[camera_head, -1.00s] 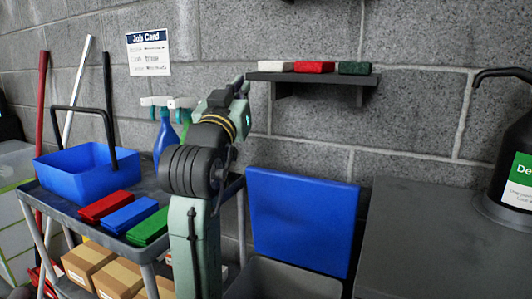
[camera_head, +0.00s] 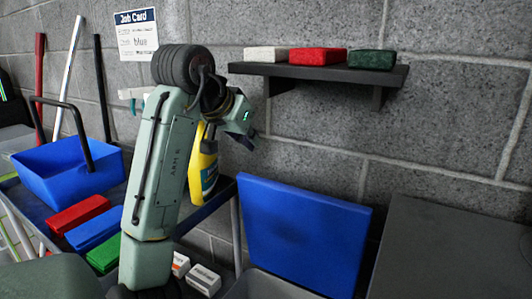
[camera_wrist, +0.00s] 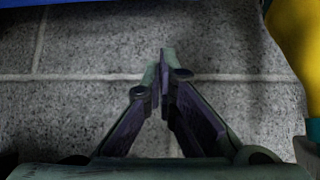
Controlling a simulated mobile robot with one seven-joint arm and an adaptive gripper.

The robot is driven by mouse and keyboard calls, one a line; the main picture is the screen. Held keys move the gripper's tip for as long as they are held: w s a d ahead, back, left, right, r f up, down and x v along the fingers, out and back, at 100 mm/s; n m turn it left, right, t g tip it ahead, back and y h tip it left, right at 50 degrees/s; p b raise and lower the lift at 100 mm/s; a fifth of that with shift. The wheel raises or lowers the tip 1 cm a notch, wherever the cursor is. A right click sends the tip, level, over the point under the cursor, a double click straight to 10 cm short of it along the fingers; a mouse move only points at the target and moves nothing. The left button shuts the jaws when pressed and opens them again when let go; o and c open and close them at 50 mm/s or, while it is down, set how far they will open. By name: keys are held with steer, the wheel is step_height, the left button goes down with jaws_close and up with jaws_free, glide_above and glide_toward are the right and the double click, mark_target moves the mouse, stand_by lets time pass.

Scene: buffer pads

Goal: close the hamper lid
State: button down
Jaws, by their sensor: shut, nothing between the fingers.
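The hamper's blue lid (camera_head: 305,232) stands open, tilted up near the grey block wall in the head view. The grey hamper body (camera_head: 268,287) shows below it, mostly cut off by the lower picture edge. My gripper (camera_head: 240,140) is above and left of the lid, apart from it, in front of the wall. In the wrist view my gripper (camera_wrist: 165,62) has its fingers together, with nothing between them. A blue strip (camera_wrist: 130,4) runs along the top edge there; I cannot tell for certain that it is the lid.
A wall shelf (camera_head: 325,72) with white, red and green pads is right of my gripper. A yellow bottle (camera_head: 204,170) stands close by. A cart with a blue caddy (camera_head: 68,172) and pads is left. A grey surface (camera_head: 455,245) lies right of the hamper.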

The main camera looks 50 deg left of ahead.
steer(key=shift+w+a+f+p, duration=0.15)
steer(key=shift+w+f+p, duration=0.25)
steer(key=shift+f, duration=0.8)
steer(key=shift+w+a+f+p, duration=0.2)
steer(key=shift+w+f, duration=0.3)
steer(key=shift+f, duration=0.7)
steer(key=shift+w+a+f+p, duration=0.1)
steer(key=shift+w+f+p, duration=0.35)
steer(key=shift+f, duration=0.75)
